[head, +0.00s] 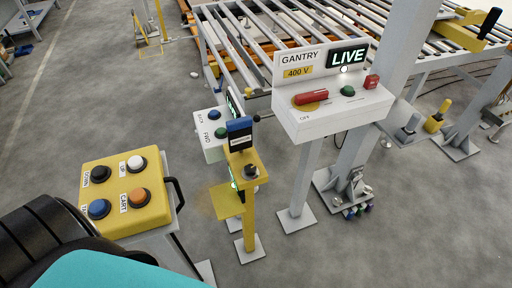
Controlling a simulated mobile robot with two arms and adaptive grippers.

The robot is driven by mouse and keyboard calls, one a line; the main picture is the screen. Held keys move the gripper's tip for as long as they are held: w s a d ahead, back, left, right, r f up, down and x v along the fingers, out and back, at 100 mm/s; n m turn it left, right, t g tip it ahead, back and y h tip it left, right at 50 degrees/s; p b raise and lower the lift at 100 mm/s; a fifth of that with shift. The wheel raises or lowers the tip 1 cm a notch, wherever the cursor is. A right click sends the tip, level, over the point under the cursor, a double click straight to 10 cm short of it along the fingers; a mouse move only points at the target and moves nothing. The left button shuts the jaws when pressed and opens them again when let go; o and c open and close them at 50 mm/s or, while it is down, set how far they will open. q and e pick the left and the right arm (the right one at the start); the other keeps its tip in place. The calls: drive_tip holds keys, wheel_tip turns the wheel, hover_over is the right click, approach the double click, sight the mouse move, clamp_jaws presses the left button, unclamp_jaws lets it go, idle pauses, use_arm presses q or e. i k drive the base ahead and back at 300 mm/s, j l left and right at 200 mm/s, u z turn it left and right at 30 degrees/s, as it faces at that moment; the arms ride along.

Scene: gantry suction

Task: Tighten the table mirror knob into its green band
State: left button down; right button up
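A yellow post stand (248,222) stands in the middle of the head view. A small dark knob (250,172) sits on its yellow head, below a blue-topped dark block (240,130). I cannot tell whether this is the table mirror knob. Narrow lit green strips show beside the stand, but they are too small and edge-on to read as a band. Neither gripper shows in the view. A black and teal shape at the lower left looks like part of me.
A yellow button box (125,215) stands at the left front. A white gantry panel (335,120) with a red handle (311,98) and a lit LIVE sign (348,56) stands right of the stand. A roller conveyor (290,30) lies behind. Grey floor is clear at the lower right.

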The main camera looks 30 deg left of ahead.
sight(251, 169)
drive_tip(key=u, duration=1.05)
